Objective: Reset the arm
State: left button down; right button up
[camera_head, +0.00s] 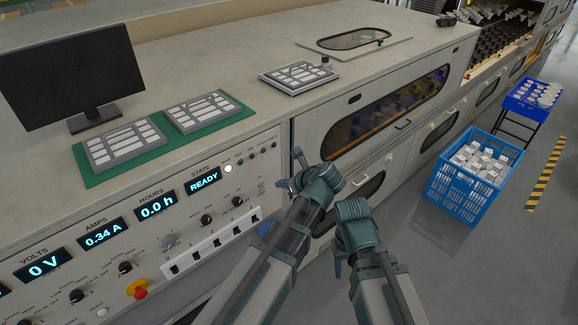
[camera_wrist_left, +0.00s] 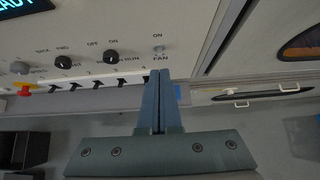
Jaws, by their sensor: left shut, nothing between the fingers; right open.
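My left gripper (camera_head: 295,168) is in front of the right end of the control panel (camera_head: 150,235), near the oven's front face. In the left wrist view its two blue fingers (camera_wrist_left: 160,75) are pressed together with nothing between them. Their tips lie just below the switch marked FAN (camera_wrist_left: 158,50) in that view; I cannot tell whether they touch the panel. My right gripper (camera_head: 338,264) is lower and to the right, mostly hidden by its own wrist. It looks empty and hangs over the floor side, away from the bench.
The panel displays read READY (camera_head: 204,181), 0.0 h, 0.34 A and 0 V. Grey trays (camera_head: 125,146) lie on a green mat, another tray (camera_head: 299,78) on the bench top. A monitor (camera_head: 72,80) stands left. A blue crate (camera_head: 465,205) of white boxes sits on the floor right.

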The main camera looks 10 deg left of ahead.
pick_arm(q)
jog(key=s+a+f+n+g+h, duration=0.1)
jog(key=s+f+n+g+h, duration=0.25)
jog(key=s+n, duration=0.6)
jog(key=s+a+f+n+g+h, duration=0.15)
jog(key=s+f+n+h, duration=0.25)
jog(key=n, duration=1.1)
jog(key=s+d+m, duration=0.1)
jog(key=s+d, duration=0.2)
jog(key=d, duration=0.3)
jog(key=s+d+m+g, duration=0.1)
jog(key=s+d+m, duration=0.1)
jog(key=d, duration=0.4)
jog(key=shift+s+d+y, duration=0.15)
jog(key=shift+s+y, duration=0.2)
jog(key=shift+s, duration=0.4)
jog(key=shift+f, duration=0.1)
